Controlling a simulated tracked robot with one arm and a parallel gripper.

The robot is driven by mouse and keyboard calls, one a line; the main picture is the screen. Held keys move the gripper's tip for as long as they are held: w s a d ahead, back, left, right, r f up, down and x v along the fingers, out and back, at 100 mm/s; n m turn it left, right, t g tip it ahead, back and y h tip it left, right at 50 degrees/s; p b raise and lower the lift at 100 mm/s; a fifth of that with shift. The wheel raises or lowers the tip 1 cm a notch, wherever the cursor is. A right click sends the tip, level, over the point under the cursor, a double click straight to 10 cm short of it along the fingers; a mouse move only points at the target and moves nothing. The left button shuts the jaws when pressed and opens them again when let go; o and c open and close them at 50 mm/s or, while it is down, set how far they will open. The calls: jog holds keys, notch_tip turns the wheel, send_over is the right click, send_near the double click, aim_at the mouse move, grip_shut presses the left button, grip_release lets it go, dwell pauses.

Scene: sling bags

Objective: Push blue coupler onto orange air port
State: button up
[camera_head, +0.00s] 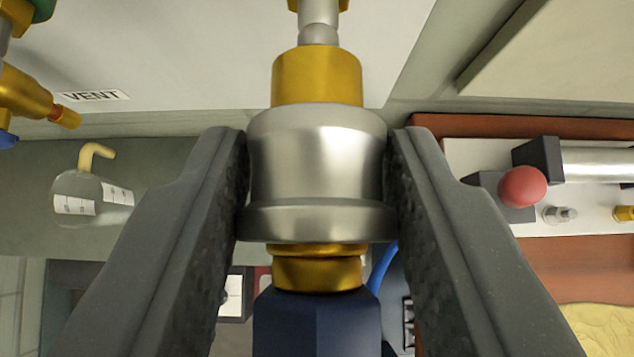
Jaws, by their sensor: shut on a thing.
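My gripper (318,140) is shut on the coupler (317,165), with one dark finger on each side of its silver sleeve. The coupler has a brass front collar, a brass ring behind the sleeve and a dark blue body at the bottom of the view. A silver nipple (318,34) on a brass fitting lies in line with the coupler's front at the top edge. The nipple's rounded part meets the collar in the picture; I cannot tell how deep it sits. No orange colour shows on this port, and its base is out of view.
A white panel with a VENT label (94,96) lies behind. Brass fittings with an orange-tipped end (66,117) are at the upper left. A flask (88,197) stands at left. A red ball knob (522,187) and a silver cylinder (598,163) are at right. A blue hose (381,268) runs below.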

jog(key=shift+w+r, duration=0.1)
jog(key=shift+w, duration=0.85)
jog(key=o, duration=1.2)
jog(key=shift+c, duration=0.2)
jog(key=shift+s, duration=0.1)
jog(key=b+v, duration=0.1)
jog(key=v, duration=1.2)
jog(key=shift+s, duration=0.3)
jog(key=shift+r, duration=0.15)
jog(key=s+r+t+b, duration=0.2)
jog(key=s+r, duration=0.6)
jog(key=r, duration=0.5)
jog(key=s+r+t+b, duration=0.3)
jog(key=s+r, duration=0.6)
jog(key=r, duration=0.4)
jog(key=shift+s+r+t, duration=0.2)
jog(key=shift+r+t, duration=0.05)
jog(key=shift+t, duration=0.05)
